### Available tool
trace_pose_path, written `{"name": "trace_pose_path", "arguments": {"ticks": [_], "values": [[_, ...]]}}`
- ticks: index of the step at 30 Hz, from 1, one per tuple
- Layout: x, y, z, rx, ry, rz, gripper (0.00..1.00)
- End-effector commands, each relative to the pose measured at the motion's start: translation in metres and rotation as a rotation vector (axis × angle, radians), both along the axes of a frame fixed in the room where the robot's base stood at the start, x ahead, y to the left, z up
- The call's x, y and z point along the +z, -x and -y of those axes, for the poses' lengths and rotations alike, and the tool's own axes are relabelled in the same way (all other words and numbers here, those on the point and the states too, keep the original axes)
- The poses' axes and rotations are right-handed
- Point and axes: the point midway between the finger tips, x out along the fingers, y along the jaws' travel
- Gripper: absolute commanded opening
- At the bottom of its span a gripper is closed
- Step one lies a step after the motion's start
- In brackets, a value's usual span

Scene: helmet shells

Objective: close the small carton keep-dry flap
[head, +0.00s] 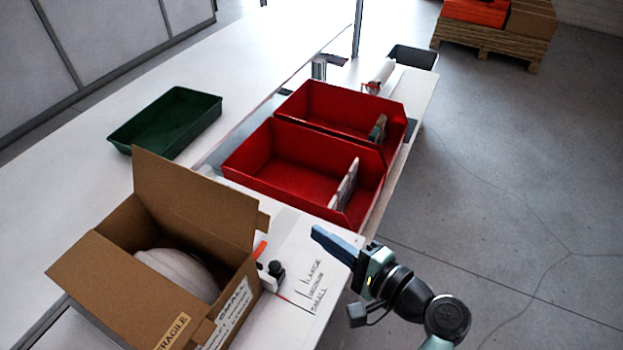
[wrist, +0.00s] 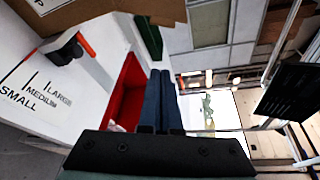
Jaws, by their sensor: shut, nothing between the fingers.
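The brown carton (head: 253,285) stands open at the lower left in the head view, with a pale rounded shell (head: 178,272) inside. Its tall back flap (head: 195,195) stands up, and a left flap (head: 88,275) spreads outward. A front flap marked FRAGILE (head: 170,335) is cut by the picture's lower edge. I can read no keep-dry mark. My gripper (head: 318,233) is right of the carton, apart from it, above the table's edge. In the wrist view my gripper (wrist: 160,75) has its blue fingers together and empty; part of the carton (wrist: 95,12) shows at the top.
Two red bins (head: 260,135) with upright pieces stand behind my gripper. A green tray (head: 168,122) is farther left. Open floor (head: 520,190) lies to the right.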

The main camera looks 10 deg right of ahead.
Motion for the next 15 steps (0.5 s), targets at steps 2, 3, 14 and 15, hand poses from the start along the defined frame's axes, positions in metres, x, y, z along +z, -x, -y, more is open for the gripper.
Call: {"name": "trace_pose_path", "arguments": {"ticks": [2,3,14,15], "values": [[-0.006,0.007,0.001,0.002,-0.064,-0.021,0.00],[-0.008,0.008,0.000,0.003,-0.079,-0.025,0.00],[-0.013,-0.037,-0.034,0.009,-0.083,-0.024,0.00],[-0.014,-0.044,-0.040,0.009,-0.082,-0.024,0.00]]}}
